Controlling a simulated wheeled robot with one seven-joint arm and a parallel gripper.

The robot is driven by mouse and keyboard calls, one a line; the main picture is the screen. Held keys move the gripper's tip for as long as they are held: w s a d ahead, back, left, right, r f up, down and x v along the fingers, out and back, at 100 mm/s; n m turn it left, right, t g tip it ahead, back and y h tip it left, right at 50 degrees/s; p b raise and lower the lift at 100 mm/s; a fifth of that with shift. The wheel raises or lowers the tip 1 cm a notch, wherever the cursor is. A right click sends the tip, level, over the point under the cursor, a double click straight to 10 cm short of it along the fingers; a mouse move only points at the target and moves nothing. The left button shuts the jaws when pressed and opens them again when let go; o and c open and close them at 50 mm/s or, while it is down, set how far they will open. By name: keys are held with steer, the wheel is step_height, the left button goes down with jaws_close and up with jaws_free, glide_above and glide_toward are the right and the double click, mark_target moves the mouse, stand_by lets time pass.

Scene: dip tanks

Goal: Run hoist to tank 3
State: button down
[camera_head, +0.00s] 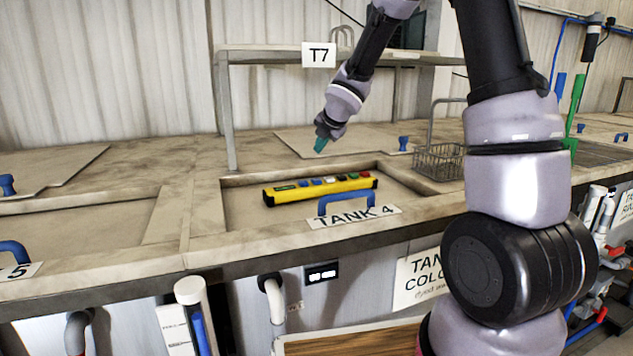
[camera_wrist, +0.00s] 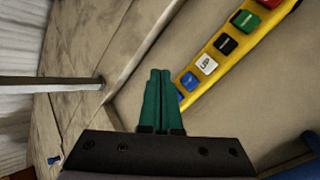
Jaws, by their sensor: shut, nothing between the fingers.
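A yellow hoist pendant (camera_head: 320,187) with a row of coloured buttons lies on the closed lid of tank 4 (camera_head: 250,215), behind its blue handle (camera_head: 346,200). In the wrist view the pendant (camera_wrist: 226,53) shows a blue button, a white one marked UP, black and green buttons and a red one. My gripper (camera_head: 321,145) is above and behind the pendant in the head view, pointing down. Its green fingers (camera_wrist: 158,85) are shut and empty, appearing near the pendant's blue-button end in the wrist view. I cannot tell the height gap. No tank 3 label is readable.
A shelf with a T7 sign (camera_head: 318,55) stands behind; its post (camera_head: 228,125) rises left of the gripper. A wire basket (camera_head: 438,160) sits to the right. Other lids with blue handles (camera_head: 403,143) lie around. A green upright part (camera_head: 575,110) is at far right.

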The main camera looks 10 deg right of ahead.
mark_target(317, 181)
steer(key=r+n, duration=0.1)
steer(key=n, duration=0.2)
steer(key=shift+s+a+r, duration=0.1)
steer(key=shift+a+r, duration=0.25)
steer(key=shift+r, duration=0.05)
steer(key=shift+f, duration=0.15)
steer(key=shift+f, duration=4.25)
steer(key=shift+f, duration=0.1)
steer(key=shift+f, duration=0.35)
